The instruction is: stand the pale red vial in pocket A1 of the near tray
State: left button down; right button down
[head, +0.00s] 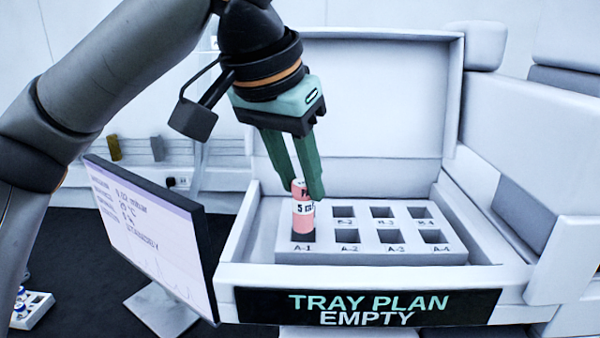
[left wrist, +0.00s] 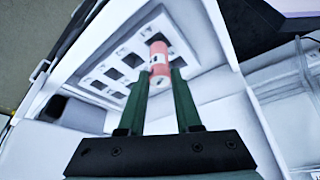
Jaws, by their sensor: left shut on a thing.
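The pale red vial (head: 303,218) is upright with a white label, at the front left pocket marked A-1 of the near tray (head: 390,257). My left gripper (head: 305,190) is shut on the vial's upper part, its green fingers coming down from above. In the left wrist view the vial (left wrist: 160,60) is between the fingertips (left wrist: 160,73), with a dark pocket opening at its far end. The vial's lower end is at the pocket mouth; I cannot tell how deep it is. The other visible pockets look empty. My right gripper is out of view.
The tray sits inside a white open case, its raised lid (head: 385,120) behind. A sign (head: 368,308) on the front reads "TRAY PLAN EMPTY". A monitor (head: 155,235) stands close on the left. Another small rack (head: 32,308) with vials is at the lower left.

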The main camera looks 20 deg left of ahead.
aim_at(297, 198)
pick_arm(q)
jog(key=shift+f, duration=0.15)
dwell(0.4)
jog(key=shift+f+b, duration=0.65)
jog(key=shift+f, duration=0.5)
jog(key=shift+f, duration=0.15)
jog(key=shift+f, duration=0.5)
jog(key=c, duration=0.5)
grip_release()
jog(key=shift+o, duration=0.3)
